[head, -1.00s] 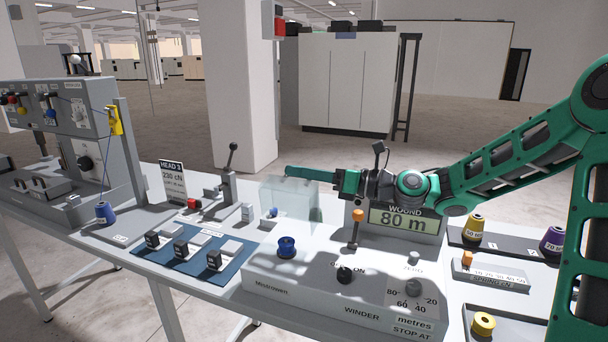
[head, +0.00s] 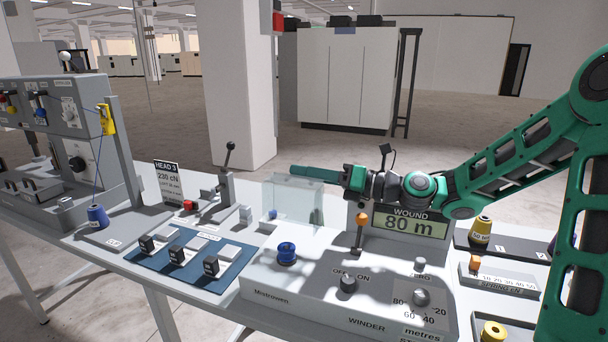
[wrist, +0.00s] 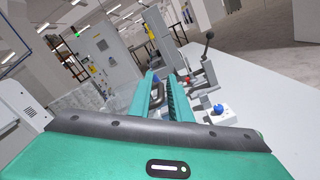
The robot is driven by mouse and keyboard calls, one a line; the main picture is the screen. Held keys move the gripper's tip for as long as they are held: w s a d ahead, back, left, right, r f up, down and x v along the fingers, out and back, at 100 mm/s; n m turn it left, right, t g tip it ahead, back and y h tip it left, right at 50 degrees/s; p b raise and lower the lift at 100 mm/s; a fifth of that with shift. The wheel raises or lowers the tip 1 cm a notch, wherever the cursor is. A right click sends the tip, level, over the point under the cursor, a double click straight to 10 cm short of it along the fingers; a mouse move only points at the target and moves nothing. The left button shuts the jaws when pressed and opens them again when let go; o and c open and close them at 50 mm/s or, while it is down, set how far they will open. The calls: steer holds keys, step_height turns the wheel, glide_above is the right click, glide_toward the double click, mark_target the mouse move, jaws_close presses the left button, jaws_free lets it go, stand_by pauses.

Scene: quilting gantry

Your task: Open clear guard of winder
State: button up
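The winder (head: 345,300) is a pale grey unit at the front of the bench. Its clear guard (head: 293,203) is a see-through panel standing at the winder's back left, behind a blue spool (head: 287,252). The guard looks upright and closed. My gripper (head: 300,172) comes in from the right, with its green fingers pointing left along the guard's top edge. I cannot tell whether they touch it. In the wrist view my gripper (wrist: 160,80) shows two fingers apart with a gap between them and nothing clearly held. The guard is not clearly visible there.
The "WOUND 80 m" display (head: 410,224) and an orange-tipped lever (head: 361,225) stand below my wrist. Knobs (head: 348,285) sit on the winder's front. A black-handled lever press (head: 228,180) stands left of the guard, with a blue mat (head: 190,258) in front.

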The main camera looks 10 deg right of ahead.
steer(key=shift+o, duration=0.9)
steer(key=shift+s+a+f, duration=0.2)
steer(key=shift+s+f, duration=0.05)
steer(key=shift+f, duration=0.5)
steer(key=shift+g, duration=0.3)
steer(key=shift+d, duration=0.1)
steer(key=shift+s+d, duration=0.15)
steer(key=shift+d, duration=0.15)
steer(key=v, duration=1)
steer(key=shift+r, duration=0.3)
steer(key=shift+a, duration=0.1)
